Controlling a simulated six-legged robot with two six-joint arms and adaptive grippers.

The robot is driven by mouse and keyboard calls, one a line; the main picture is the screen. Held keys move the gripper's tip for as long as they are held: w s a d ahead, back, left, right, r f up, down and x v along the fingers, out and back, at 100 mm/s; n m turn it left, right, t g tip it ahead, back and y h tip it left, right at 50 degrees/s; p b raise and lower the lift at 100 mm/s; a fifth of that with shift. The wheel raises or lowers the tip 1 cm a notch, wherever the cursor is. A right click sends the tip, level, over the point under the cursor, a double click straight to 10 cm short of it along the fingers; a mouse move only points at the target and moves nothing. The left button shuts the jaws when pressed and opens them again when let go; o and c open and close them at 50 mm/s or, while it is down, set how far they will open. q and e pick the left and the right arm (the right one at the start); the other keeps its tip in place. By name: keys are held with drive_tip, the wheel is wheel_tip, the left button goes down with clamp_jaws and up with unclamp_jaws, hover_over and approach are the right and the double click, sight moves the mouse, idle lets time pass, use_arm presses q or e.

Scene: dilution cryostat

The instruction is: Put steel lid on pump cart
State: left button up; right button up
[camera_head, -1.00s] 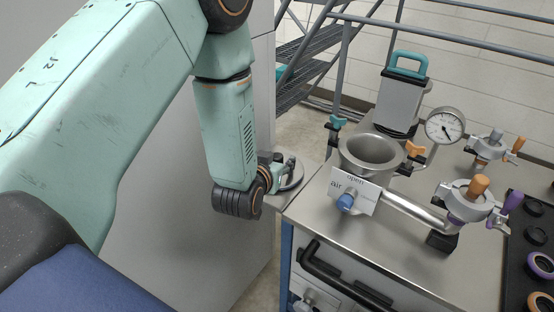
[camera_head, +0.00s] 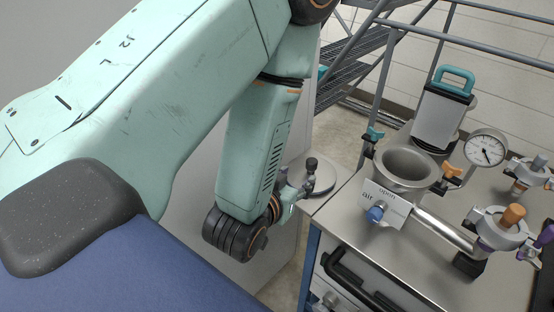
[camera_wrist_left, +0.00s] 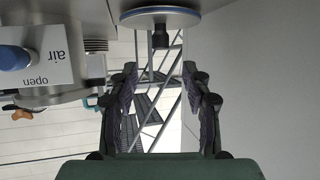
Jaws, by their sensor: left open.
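The steel lid (camera_head: 325,180) is a round grey disc with a black knob on top. It lies knob up just left of the steel-topped pump cart (camera_head: 345,217), on a small light surface at the cart's edge. In the left wrist view, which is upside down, the lid (camera_wrist_left: 160,14) is at the top with its knob pointing down the picture. My left gripper (camera_head: 294,192) is beside the lid, partly hidden by its own wrist. In the wrist view its fingers (camera_wrist_left: 160,78) are spread and empty, with the knob beyond them. My right gripper is out of view.
On the cart stand an open steel cylinder (camera_head: 408,168), a sign with a blue knob (camera_head: 375,214), a pressure gauge (camera_head: 486,149) and clamped pipe fittings (camera_head: 500,225). Metal stairs (camera_head: 365,60) are behind. A tall grey panel stands left of the lid.

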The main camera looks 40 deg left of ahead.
use_arm(q)
drive_tip(key=s+f+g, duration=0.6)
drive_tip(key=s+f, duration=0.4)
drive_tip(key=f, duration=0.3)
drive_tip(key=s+d+f+g+h, duration=0.1)
drive_tip(key=s+f+g, duration=0.2)
drive_tip(key=s, duration=0.4)
drive_tip(key=s+d+f+m+g, duration=0.1)
drive_tip(key=s+f+g, duration=0.3)
drive_tip(key=s, duration=0.4)
drive_tip(key=shift+s+d+f+h, duration=0.15)
drive_tip(key=shift+s+f+h, duration=0.1)
drive_tip(key=shift+f+h, duration=0.15)
